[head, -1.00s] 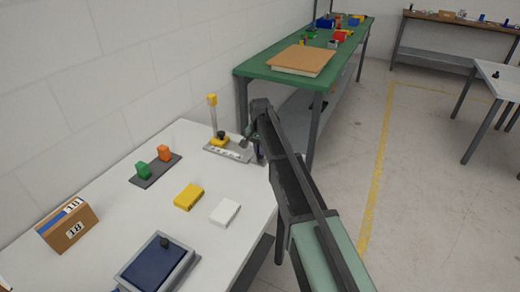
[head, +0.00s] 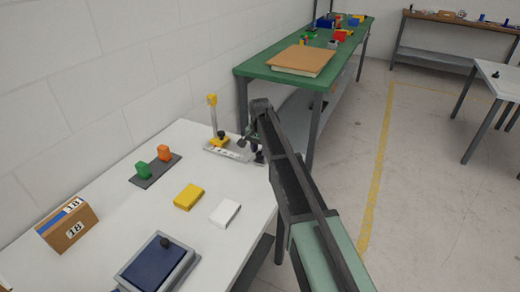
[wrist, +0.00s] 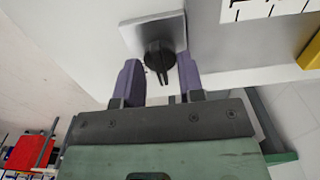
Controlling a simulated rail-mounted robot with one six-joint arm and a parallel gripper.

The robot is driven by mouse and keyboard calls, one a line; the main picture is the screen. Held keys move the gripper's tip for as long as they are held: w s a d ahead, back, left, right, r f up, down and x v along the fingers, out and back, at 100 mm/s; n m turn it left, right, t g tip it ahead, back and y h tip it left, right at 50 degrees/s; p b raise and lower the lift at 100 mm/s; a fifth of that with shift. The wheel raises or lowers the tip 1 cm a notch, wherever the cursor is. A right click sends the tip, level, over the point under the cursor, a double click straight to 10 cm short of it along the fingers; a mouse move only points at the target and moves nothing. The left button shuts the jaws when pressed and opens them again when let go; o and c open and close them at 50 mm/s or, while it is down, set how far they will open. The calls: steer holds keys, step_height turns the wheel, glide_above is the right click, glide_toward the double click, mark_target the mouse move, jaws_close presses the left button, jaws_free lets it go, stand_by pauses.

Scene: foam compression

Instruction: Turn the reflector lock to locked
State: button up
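A black round knob (wrist: 158,52) with a slim pointer sits on a square grey plate (wrist: 128,36) at the table's edge; it appears to be the reflector lock. In the wrist view its pointer aims down the picture, toward my gripper's body. My gripper (wrist: 158,70) is open, with one purple finger on each side of the knob. I see gaps between the fingers and the knob, and nothing is held. In the head view, my gripper (head: 252,138) is at the right end of the fixture (head: 226,149), partly hidden by my arm.
The fixture carries a yellow-topped post (head: 212,112). On the white table (head: 140,222) are a green and an orange block, a yellow block (head: 188,197), a white block (head: 225,213), a cardboard box (head: 68,225) and a blue pad (head: 158,262). A green table (head: 262,72) stands behind.

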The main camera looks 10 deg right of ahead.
mark_target(260, 151)
steer(key=shift+r, duration=0.1)
step_height(260, 151, up, 11)
steer(key=p, duration=1.1)
steer(key=shift+f, duration=0.2)
steer(key=s+n, duration=0.7)
steer(key=s, duration=2.6)
steer(key=shift+s+d+n, duration=0.15)
steer(key=shift+s+n, duration=0.1)
steer(key=shift+n, duration=0.15)
